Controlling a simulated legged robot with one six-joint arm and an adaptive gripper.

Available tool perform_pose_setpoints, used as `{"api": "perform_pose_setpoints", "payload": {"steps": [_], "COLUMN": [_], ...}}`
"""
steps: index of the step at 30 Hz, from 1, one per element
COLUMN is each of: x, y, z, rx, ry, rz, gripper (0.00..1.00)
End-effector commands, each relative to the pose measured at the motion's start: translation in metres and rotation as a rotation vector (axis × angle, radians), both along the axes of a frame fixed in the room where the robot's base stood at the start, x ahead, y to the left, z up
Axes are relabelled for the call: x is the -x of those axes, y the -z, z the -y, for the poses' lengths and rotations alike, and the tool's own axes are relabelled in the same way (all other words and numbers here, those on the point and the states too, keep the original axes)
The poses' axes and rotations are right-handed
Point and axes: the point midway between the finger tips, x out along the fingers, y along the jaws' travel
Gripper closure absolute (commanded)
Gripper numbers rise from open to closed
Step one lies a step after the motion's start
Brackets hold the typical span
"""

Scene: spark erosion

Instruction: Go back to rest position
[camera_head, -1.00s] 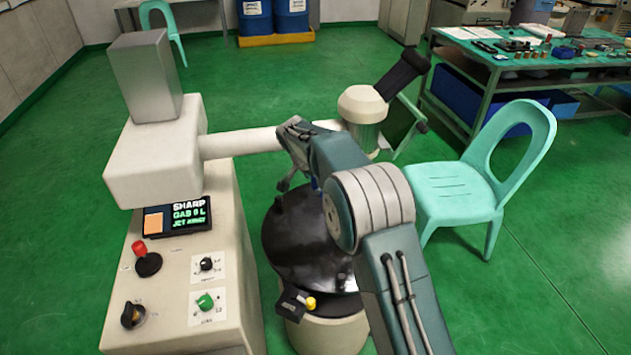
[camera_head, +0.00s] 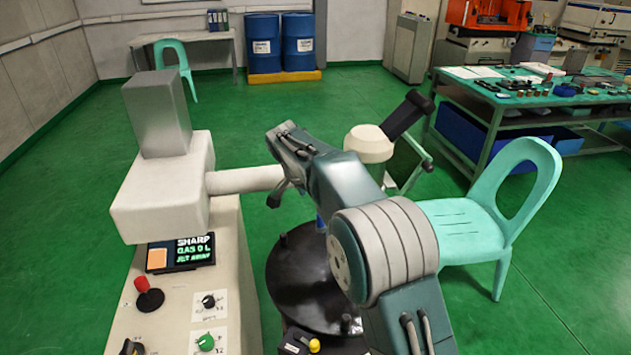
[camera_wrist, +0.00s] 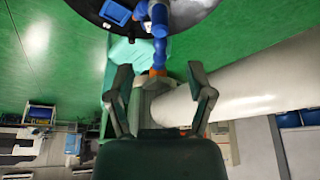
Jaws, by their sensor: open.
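My gripper (camera_head: 278,192) hangs from the end of my raised arm, just in front of the machine's pale horizontal arm (camera_head: 240,180) and above the round dark table (camera_head: 300,285). In the wrist view my gripper (camera_wrist: 160,88) has its two fingers spread apart with nothing held between them. The pale horizontal arm (camera_wrist: 250,85) passes close by the right finger there. A blue jointed hose (camera_wrist: 160,45) with an orange tip shows ahead, beside the dark table's edge (camera_wrist: 200,12).
The machine's control panel (camera_head: 180,254) with knobs and a red-topped lever (camera_head: 148,295) stands at the left. A turquoise chair (camera_head: 465,225) is close on the right, with a workbench (camera_head: 490,90) behind. Green floor (camera_head: 330,100) is open toward the blue drums (camera_head: 282,45).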

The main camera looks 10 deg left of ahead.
Motion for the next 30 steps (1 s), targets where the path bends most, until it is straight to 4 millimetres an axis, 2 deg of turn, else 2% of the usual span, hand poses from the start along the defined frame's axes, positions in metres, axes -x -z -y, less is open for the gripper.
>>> {"api": "perform_pose_setpoints", "payload": {"steps": [5, 9, 15, 22, 30], "x": [0.019, 0.049, 0.100, 0.169, 0.257], "y": [-0.038, -0.071, -0.106, -0.129, -0.130], "z": [0.035, 0.072, 0.120, 0.168, 0.210], "rx": [-0.012, -0.023, -0.032, -0.035, -0.026], "ry": [-0.045, -0.107, -0.199, -0.300, -0.414], "rz": [-0.003, -0.012, -0.013, 0.001, 0.031], "gripper": [0.32, 0.32, 0.32, 0.32, 0.32]}}
